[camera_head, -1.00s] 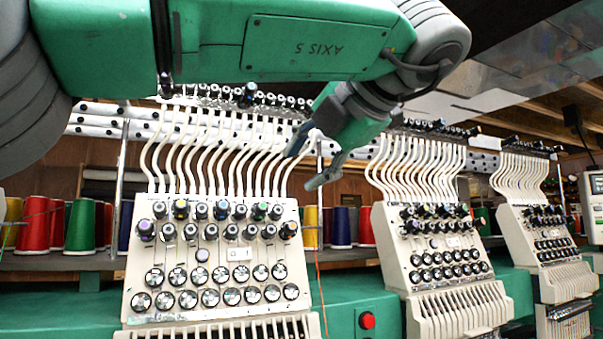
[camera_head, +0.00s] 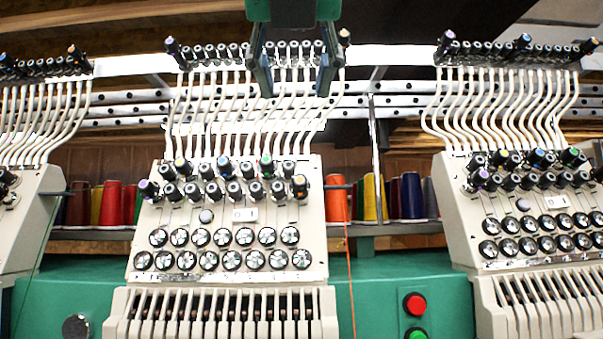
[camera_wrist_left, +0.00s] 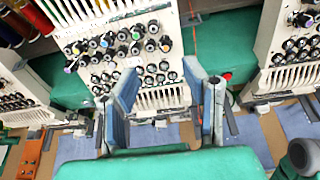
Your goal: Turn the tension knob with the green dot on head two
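The middle embroidery head (camera_head: 170,240) is a pale panel with two rows of black tension knobs above rows of round discs. A knob with a green dot (camera_head: 266,165) stands in its upper row, right of centre. The right head (camera_head: 470,225) also has a green-dotted knob (camera_head: 571,156). The number plate (camera_head: 244,214) on the middle head is too small to read surely. My left gripper (camera_head: 294,84) is open and empty, in front of the thread tubes above the middle head's knobs. In the left wrist view its spread fingers (camera_wrist_left: 169,100) have nothing between them. My right gripper is not seen.
White thread tubes (camera_head: 190,110) curve down to each head. Coloured thread cones (camera_head: 112,204) stand on a shelf behind. A red button (camera_head: 415,304) and a green button (camera_head: 416,333) sit on the green beam between heads. An orange thread (camera_head: 349,275) hangs beside the middle head.

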